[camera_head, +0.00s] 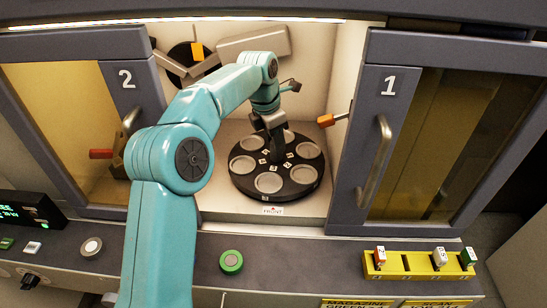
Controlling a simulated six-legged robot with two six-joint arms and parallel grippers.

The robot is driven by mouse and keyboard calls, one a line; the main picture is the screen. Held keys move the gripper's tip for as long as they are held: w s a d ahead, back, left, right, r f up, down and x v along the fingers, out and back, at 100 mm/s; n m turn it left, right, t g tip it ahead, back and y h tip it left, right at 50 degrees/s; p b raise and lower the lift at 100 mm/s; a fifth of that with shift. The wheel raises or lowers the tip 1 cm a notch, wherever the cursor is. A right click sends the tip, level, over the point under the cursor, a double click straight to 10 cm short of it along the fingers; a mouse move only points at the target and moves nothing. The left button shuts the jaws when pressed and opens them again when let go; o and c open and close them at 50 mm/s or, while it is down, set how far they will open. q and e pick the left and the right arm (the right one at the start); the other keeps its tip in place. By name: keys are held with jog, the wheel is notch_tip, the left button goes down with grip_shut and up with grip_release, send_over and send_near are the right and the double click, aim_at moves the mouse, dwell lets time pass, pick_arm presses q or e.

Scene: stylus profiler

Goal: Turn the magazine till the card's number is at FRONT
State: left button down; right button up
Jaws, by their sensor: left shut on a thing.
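The magazine (240,185) is a dark round plate in the open chamber, with several pale discs near its rim. Small white number tags (288,155) ring its middle, too small to read surely. A white FRONT label (272,210) sits on the chamber floor at its near edge. My left gripper (273,124) reaches down over the middle and is shut on the magazine's dark central post (277,150). The gripper partly hides the far discs. A yellow card (357,303) at the bottom edge begins with MAGAZINE and is cut off. My right gripper is out of view.
Door 2 (146,130) stands left of the opening and door 1 (350,170) right. An orange-tipped lever (326,120) juts near door 1. On the front ledge are a green button (231,261) and a yellow rack (410,272) with several coloured pieces.

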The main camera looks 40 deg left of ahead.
pick_arm(q)
jog(key=shift+n, duration=0.8)
jog(key=c, duration=0.7)
grip_release()
jog(key=shift+c, duration=0.2)
jog(key=p+v, duration=0.2)
jog(key=w+p+v, duration=0.1)
jog(key=p+v, duration=0.5)
jog(key=shift+w+d+r, duration=0.2)
jog(key=shift+d, duration=0.25)
jog(key=shift+f, duration=0.15)
